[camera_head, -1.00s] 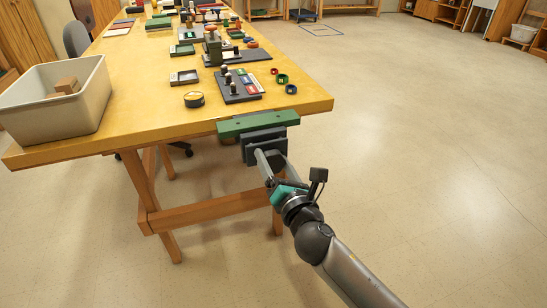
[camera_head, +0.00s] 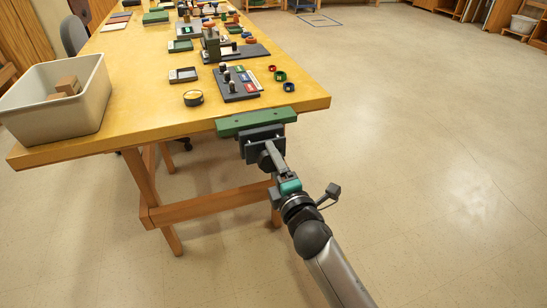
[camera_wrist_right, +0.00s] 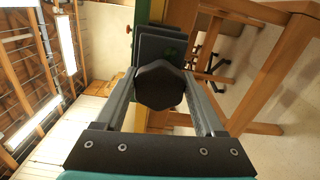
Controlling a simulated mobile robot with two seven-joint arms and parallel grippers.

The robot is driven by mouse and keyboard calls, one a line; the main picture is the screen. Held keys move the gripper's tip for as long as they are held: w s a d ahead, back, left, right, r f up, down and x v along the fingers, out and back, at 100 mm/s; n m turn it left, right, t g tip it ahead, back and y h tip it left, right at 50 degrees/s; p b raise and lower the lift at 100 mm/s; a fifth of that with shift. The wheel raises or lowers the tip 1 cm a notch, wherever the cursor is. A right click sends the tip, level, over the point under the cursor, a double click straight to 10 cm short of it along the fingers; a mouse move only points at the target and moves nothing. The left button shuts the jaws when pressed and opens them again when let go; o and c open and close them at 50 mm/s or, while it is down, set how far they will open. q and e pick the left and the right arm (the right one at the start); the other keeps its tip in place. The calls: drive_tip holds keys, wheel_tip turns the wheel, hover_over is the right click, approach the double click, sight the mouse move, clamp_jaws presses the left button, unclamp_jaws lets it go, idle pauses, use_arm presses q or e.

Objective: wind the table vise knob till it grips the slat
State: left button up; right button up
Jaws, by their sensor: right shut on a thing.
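The table vise (camera_head: 262,140) hangs at the near table edge, with a green mounting bar (camera_head: 240,122) on top and dark grey jaw plates below. Its dark, many-sided knob (camera_wrist_right: 160,86) faces the camera in the right wrist view. My right gripper (camera_head: 270,153) is shut on the knob, one finger on each side of it; the fingers also show in the right wrist view (camera_wrist_right: 161,80). I cannot make out the slat apart from the grey jaws in either view. My left gripper is not in view.
The wooden table (camera_head: 140,105) carries a pale bin (camera_head: 75,125) with wooden blocks at the left. The floor at the right is clear.

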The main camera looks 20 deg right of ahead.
drive_tip(key=shift+m+p, duration=0.35)
drive_tip(key=shift+m, duration=0.65)
drive_tip(key=m+p, duration=0.2)
drive_tip(key=m, duration=0.3)
drive_tip(key=shift+f, duration=0.1)
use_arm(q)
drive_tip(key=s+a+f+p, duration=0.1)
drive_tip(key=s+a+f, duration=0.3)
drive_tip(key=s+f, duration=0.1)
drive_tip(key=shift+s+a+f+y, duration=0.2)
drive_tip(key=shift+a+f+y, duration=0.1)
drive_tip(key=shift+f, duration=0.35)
use_arm(e)
drive_tip(key=shift+f+m, duration=0.1)
drive_tip(key=shift+m, duration=1.1)
drive_tip(key=o, duration=1.3)
drive_tip(key=shift+o, duration=0.2)
use_arm(q)
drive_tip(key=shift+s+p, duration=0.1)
drive_tip(key=shift+p, duration=0.2)
use_arm(e)
drive_tip(key=shift+s, duration=0.1)
